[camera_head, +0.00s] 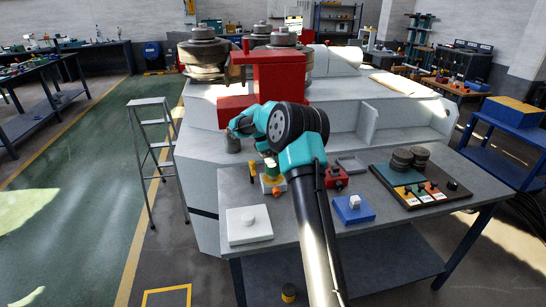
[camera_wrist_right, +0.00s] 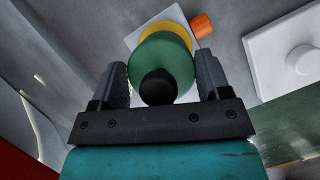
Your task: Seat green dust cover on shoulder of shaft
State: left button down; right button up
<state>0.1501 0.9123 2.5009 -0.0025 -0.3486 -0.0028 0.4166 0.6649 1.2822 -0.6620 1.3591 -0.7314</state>
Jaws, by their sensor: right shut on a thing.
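The green dust cover (camera_wrist_right: 178,52) is a round disc with a black knob (camera_wrist_right: 158,87) facing the wrist camera. The fingers of my right gripper (camera_wrist_right: 162,78) lie against its two sides. Beneath the cover is a yellow round part (camera_wrist_right: 160,34) on a pale square base (camera_wrist_right: 138,38), with an orange piece (camera_wrist_right: 202,25) beside it. In the head view, the green cover (camera_head: 271,168) shows low under my teal wrist, above the pale base. The fingers are mostly hidden there. I cannot tell whether the cover touches the yellow part. No shaft is clearly identifiable. My left gripper is out of view.
On the bench are a white block with a knob (camera_head: 249,224), a blue block (camera_head: 353,209), a red block (camera_head: 336,178) and a dark board with several parts (camera_head: 420,183). The large bender (camera_head: 270,75) stands behind. A stepladder (camera_head: 152,150) is at left.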

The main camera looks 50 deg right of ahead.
jog(key=shift+f, duration=1.85)
jog(key=o, duration=1)
jog(key=v, duration=1.7)
jog(key=shift+d+r, duration=0.1)
jog(key=shift+r, duration=0.1)
jog(key=shift+w+f, duration=0.1)
